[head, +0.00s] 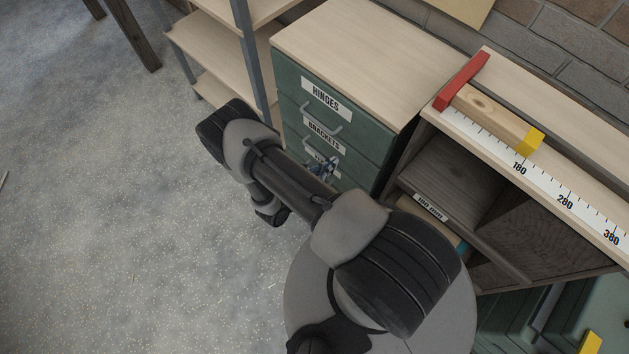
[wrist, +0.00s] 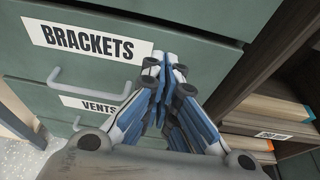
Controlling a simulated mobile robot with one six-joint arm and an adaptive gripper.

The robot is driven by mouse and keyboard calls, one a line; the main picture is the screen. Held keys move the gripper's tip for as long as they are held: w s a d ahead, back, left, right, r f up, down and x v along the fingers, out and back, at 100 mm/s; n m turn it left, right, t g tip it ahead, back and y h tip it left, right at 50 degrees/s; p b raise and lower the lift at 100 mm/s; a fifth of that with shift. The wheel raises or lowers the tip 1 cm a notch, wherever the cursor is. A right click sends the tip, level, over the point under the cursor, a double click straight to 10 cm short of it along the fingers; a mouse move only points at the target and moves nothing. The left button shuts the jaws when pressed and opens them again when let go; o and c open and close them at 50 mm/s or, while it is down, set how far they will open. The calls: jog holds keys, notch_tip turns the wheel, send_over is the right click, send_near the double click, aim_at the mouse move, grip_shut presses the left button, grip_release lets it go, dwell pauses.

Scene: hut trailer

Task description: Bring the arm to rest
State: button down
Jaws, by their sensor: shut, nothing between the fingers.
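My gripper (wrist: 165,62) is shut and empty in the wrist view, its blue and white fingers together in front of the green drawer cabinet (wrist: 215,18). In the head view the gripper (head: 326,166) shows small beside the cabinet's lower drawers, partly hidden behind my arm. My arm is bent and reaches out over the floor, then folds back toward the cabinet. The drawers are labelled HINGES (head: 320,97), BRACKETS (wrist: 87,42) and VENTS (wrist: 88,106); the ones I can see look closed. I cannot tell whether the fingers touch the cabinet.
Right of the cabinet, a bench (head: 570,123) carries a ruler strip (head: 548,183), a red stop (head: 462,80), a wooden piece (head: 490,105) and a yellow block (head: 530,140). Open cubbies lie below it. A shelf rack (head: 212,38) stands behind left. The grey floor (head: 90,220) at left is clear.

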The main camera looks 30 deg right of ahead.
jog(key=p+v, duration=0.1)
jog(key=v, duration=0.6)
jog(key=shift+a+r+p, duration=0.2)
jog(key=shift+a+p, duration=0.1)
jog(key=shift+w, duration=0.2)
notch_tip(320, 180, up, 27)
jog(key=w+m+g+y, duration=0.2)
jog(key=m+g+y, duration=0.3)
jog(key=m, duration=0.7)
jog(key=s+a+r+m+t+y, duration=0.2)
jog(key=s+r+m+y, duration=0.2)
jog(key=s+r, duration=0.3)
jog(key=s+a+r+m+t+y, duration=0.2)
jog(key=s+r, duration=0.6)
jog(key=r, duration=0.6)
jog(key=shift+s+a+m+t+y, duration=0.3)
jog(key=shift+a+m+y, duration=0.45)
jog(key=shift+m+y, duration=0.9)
jog(key=shift+r+m+h, duration=0.1)
jog(key=shift+m+h, duration=0.15)
